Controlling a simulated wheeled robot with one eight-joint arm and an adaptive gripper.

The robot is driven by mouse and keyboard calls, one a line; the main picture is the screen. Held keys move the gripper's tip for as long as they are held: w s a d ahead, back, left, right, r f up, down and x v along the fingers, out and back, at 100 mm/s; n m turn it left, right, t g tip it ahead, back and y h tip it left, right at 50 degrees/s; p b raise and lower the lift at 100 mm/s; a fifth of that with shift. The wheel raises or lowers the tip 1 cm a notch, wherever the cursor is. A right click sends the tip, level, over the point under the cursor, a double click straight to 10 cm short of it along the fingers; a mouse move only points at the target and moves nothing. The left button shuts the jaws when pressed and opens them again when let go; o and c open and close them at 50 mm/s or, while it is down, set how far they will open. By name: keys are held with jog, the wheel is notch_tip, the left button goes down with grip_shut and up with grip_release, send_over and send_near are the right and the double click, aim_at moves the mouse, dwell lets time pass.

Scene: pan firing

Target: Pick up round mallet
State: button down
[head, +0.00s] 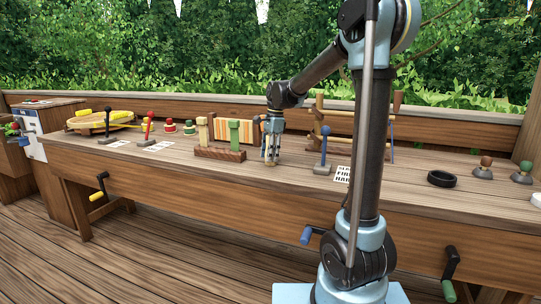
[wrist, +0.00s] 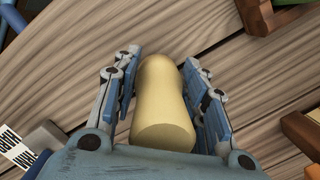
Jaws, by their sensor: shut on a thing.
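A pale yellow, rounded wooden piece, which looks like the round mallet (wrist: 163,95), sits between the two fingers in the wrist view. My gripper (wrist: 160,95) is shut on it, with a finger pad along each side. In the head view my gripper (head: 271,155) points down, just above or at the bench top. There the mallet is mostly hidden by the fingers. I cannot tell whether it touches the bench.
The wooden bench (head: 240,175) carries a block stand with green and tan posts (head: 222,152) left of my gripper. A blue lever (head: 323,150) stands to its right. A black ring (head: 441,179) lies further right. Bare bench top lies in front.

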aim_at(269, 135)
notch_tip(269, 135, up, 10)
dwell(0.6)
jog(key=c, duration=1.6)
grip_release()
grip_shut()
